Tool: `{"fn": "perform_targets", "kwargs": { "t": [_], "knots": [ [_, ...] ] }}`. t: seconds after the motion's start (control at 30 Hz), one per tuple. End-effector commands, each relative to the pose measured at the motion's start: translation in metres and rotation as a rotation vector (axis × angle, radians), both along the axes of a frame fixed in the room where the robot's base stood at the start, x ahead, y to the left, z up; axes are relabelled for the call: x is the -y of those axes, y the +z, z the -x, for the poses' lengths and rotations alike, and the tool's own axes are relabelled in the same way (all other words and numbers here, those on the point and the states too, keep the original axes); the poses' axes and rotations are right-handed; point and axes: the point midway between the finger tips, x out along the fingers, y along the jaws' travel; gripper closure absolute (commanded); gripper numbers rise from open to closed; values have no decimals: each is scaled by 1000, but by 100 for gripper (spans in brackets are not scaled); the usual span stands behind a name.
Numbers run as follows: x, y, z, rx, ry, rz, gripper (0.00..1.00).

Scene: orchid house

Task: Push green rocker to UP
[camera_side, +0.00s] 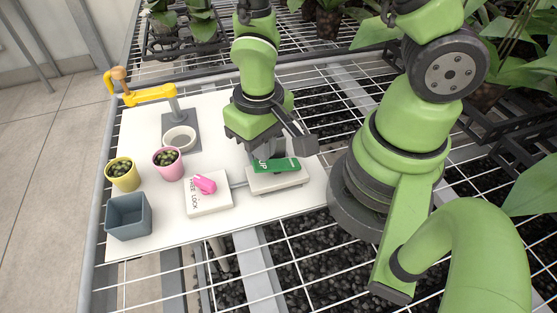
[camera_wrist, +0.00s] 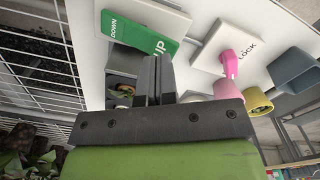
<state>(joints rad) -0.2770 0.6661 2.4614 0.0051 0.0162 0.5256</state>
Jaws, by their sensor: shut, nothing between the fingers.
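The green rocker (camera_side: 282,165) sits on a white base (camera_side: 277,183) on the white board, right of centre in the side view. The wrist view shows the rocker (camera_wrist: 133,36) at the top, with DOWN at its left end and UP at its right end. My gripper (camera_wrist: 157,62) is shut and empty, and its fingertips are close to the UP end. Whether they touch it I cannot tell. In the side view my gripper (camera_side: 254,154) is just above and behind the UP end, and the fingertips are partly hidden. The rocker's tilt is not clear.
Left of the rocker is a white LOCK box (camera_side: 208,206) with a pink lever (camera_side: 205,184). Further left are a pink pot (camera_side: 168,165), a yellow pot (camera_side: 123,178) and a grey bin (camera_side: 129,218).

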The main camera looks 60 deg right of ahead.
Motion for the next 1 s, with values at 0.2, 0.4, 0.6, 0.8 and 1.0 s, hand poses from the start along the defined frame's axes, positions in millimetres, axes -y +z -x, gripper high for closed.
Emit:
{"fn": "perform_targets", "kwargs": {
  "t": [0.2,0.4,0.6,0.8,1.0],
  "knots": [
    [0,0,0,0,0,0,100],
    [0,-3,0,0,0,0,100],
    [0,-6,0,0,-1,0,100],
    [0,-9,0,0,-1,0,100],
    [0,-12,0,0,0,1,100]
  ]
}}
